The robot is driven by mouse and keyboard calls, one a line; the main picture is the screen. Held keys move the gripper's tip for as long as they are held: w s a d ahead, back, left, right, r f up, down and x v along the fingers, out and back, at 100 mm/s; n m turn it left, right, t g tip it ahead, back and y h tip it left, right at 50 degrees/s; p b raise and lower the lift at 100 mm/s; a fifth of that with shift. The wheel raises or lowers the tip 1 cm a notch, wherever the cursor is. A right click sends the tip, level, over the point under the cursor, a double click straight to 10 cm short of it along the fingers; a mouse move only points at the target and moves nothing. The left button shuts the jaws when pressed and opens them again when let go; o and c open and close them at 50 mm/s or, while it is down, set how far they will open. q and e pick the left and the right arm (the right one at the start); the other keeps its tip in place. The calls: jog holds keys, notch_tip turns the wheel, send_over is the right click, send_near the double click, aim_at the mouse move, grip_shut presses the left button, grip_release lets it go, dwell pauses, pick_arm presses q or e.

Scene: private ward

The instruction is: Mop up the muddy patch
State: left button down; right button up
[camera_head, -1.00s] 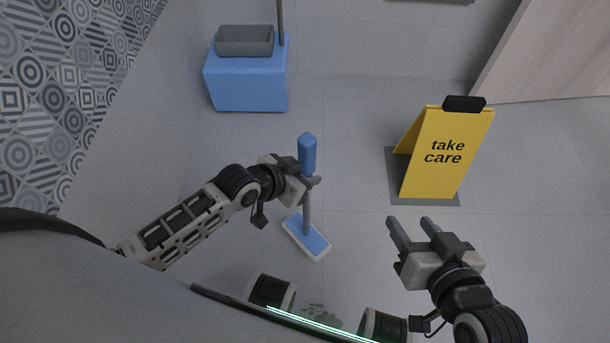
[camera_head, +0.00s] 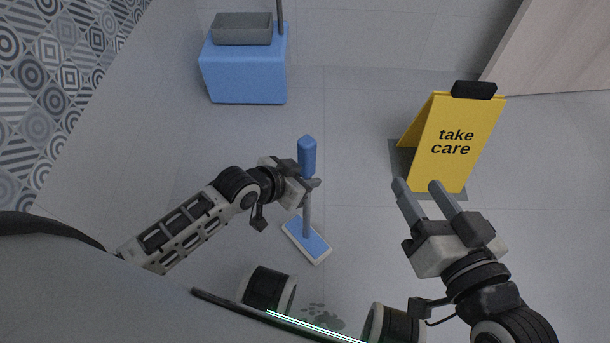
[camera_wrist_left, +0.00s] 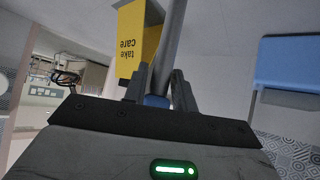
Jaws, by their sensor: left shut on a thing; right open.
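A mop has a blue grip (camera_head: 307,156), a grey pole and a flat blue-and-white head (camera_head: 306,240) close to or on the floor. My left gripper (camera_head: 314,182) is shut on the mop's pole just below the grip; the pole (camera_wrist_left: 170,45) also shows between the fingers in the left wrist view. The dark muddy patch (camera_head: 322,317) lies on the floor near my base, below the mop head in the picture and apart from it. It is partly hidden by my body. My right gripper (camera_head: 418,186) is open and empty, near the yellow sign.
A yellow "take care" sign (camera_head: 452,145) stands on the floor at right, also in the left wrist view (camera_wrist_left: 132,40). A blue bucket (camera_head: 245,75) with a grey top stands at the back left. The floor between them is clear. A patterned wall or floor area (camera_head: 40,90) is at left.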

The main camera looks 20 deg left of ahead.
pick_arm(q)
jog(key=shift+f+b, duration=1.35)
jog(key=shift+f, duration=0.4)
dwell(0.6)
jog(key=p, duration=0.4)
jog(key=shift+s+r, duration=0.1)
jog(key=shift+s, duration=0.1)
dwell(1.0)
jog(key=c, duration=1.8)
grip_release()
grip_shut()
jog(key=shift+w+r, duration=0.1)
